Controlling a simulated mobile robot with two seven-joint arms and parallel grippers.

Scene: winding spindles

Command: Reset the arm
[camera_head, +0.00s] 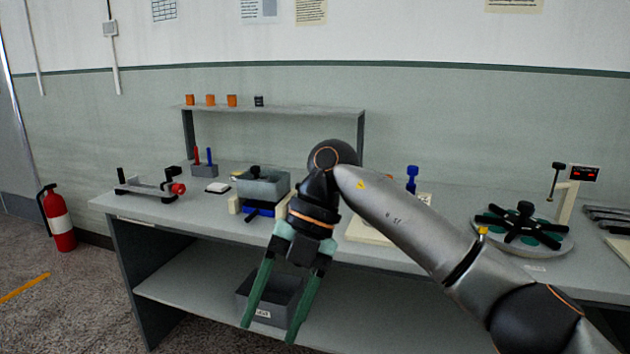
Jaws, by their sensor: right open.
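My right arm (420,225) comes in from the lower right and bends down in front of the workbench. My right gripper (268,334) has long green fingers that point down and stand apart, with nothing between them that I can see it hold. It hangs in front of the bench's front edge, and a dark bin on the lower shelf shows behind its fingers. My left gripper is not in view.
The workbench (180,207) carries a clamp fixture (150,188), a grey box (263,187), a round plate with black arms (523,232) and a small display (584,173). A dark bin (262,312) stands on the lower shelf. A fire extinguisher (58,222) stands at left.

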